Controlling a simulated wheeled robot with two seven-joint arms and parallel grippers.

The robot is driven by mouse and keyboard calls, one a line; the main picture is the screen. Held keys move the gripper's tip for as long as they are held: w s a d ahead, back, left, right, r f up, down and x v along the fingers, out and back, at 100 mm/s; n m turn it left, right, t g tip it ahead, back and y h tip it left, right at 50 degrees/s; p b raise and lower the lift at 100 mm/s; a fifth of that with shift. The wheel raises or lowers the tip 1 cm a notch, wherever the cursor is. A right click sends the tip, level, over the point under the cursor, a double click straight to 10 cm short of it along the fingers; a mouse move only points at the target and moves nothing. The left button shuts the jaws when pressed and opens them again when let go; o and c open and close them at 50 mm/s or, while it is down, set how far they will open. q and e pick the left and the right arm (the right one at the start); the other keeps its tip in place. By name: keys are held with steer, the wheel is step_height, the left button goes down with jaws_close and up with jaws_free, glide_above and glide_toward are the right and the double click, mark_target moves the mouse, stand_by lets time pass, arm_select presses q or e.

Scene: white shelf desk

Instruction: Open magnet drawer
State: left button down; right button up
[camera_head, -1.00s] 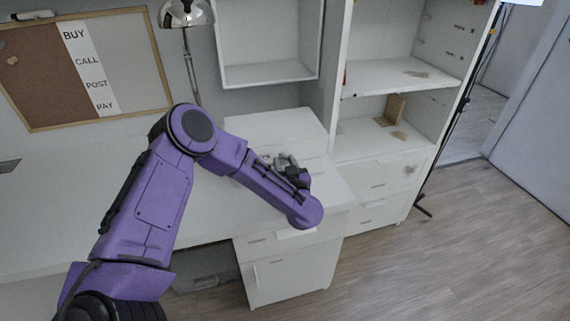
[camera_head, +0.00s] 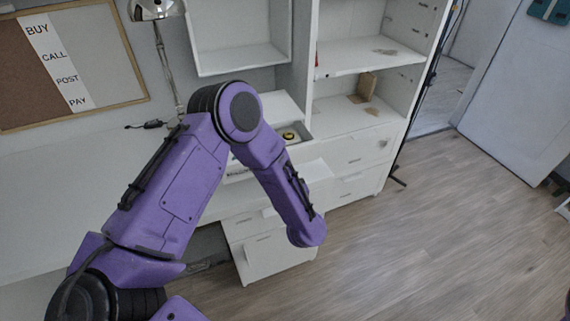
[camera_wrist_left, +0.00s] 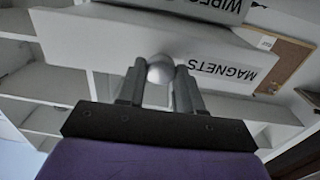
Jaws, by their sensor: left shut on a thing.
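The magnet drawer (camera_wrist_left: 130,45) shows in the left wrist view as a white front with a MAGNETS label, upside down in the picture. Its round pale knob (camera_wrist_left: 160,69) sits between the fingers of my left gripper (camera_wrist_left: 160,88), which is shut on it. In the head view my purple left forearm hides the gripper and knob. The drawer stands pulled out from the small white cabinet (camera_head: 283,104), and part of its open inside shows. A small round yellow and black thing (camera_head: 290,136) lies in it.
Another drawer front, labelled WIPES (camera_wrist_left: 195,8), adjoins it in the wrist view. A lamp (camera_head: 165,60) stands to the left on the white desk (camera_head: 80,170). White shelves (camera_head: 365,70) rise to the right.

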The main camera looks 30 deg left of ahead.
arm_select(q)
steer(key=shift+a, duration=0.2)
steer(key=c, duration=0.8)
jaws_free()
steer(key=shift+o, duration=0.2)
steer(key=b+v, duration=0.2)
steer(key=v, duration=0.8)
steer(key=shift+s+d, duration=0.2)
